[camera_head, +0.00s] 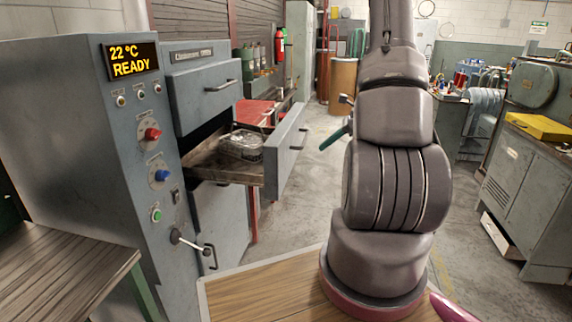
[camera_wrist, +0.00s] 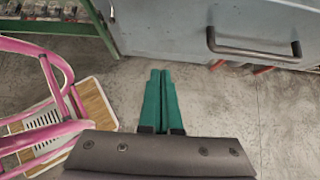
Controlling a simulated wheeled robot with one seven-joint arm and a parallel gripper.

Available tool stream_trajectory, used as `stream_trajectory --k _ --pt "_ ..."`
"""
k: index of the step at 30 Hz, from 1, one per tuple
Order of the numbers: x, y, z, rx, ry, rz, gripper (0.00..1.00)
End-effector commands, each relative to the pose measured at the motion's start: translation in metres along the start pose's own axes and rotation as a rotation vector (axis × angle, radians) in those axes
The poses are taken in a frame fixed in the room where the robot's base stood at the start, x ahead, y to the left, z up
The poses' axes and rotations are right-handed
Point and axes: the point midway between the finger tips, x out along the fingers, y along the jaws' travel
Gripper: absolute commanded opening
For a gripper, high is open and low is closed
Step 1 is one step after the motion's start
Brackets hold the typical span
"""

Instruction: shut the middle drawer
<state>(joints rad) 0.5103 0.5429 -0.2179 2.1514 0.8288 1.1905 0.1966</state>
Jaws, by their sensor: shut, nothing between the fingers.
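The middle drawer (camera_head: 287,150) of the grey machine is pulled well out in the head view, with a dark bar handle on its front. A clear wrapped item (camera_head: 236,144) lies inside it. My gripper (camera_head: 335,137) has green fingers and is to the right of the drawer front, apart from it. In the wrist view the green fingers (camera_wrist: 160,75) lie side by side, shut and empty. A grey panel with a dark bar handle (camera_wrist: 252,50) is beyond them at the upper right, probably the drawer front.
The upper drawer (camera_head: 203,90) and the lower front (camera_head: 220,222) look closed. A control panel (camera_head: 133,61) reads "22 °C READY". A lever (camera_head: 190,243) sticks out low on the machine. A wooden table (camera_head: 60,270) stands at lower left. Floor (camera_head: 318,180) right of the drawer is clear.

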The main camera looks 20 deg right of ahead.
Motion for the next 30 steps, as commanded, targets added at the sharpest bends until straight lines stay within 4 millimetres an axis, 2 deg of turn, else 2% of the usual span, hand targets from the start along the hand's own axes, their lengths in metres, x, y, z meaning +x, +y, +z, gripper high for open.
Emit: stream_trajectory --k 4,7,18,24,30 --pt "0.010 -0.001 -0.003 0.012 -0.003 0.000 0.00" --pt "0.025 0.000 -0.003 0.010 -0.002 0.002 0.00" --pt "0.103 0.000 -0.002 0.009 -0.002 0.003 0.00" --pt "0.122 -0.001 0.019 0.006 -0.002 0.000 0.00" --pt "0.129 -0.001 0.026 0.007 -0.001 -0.001 0.00"
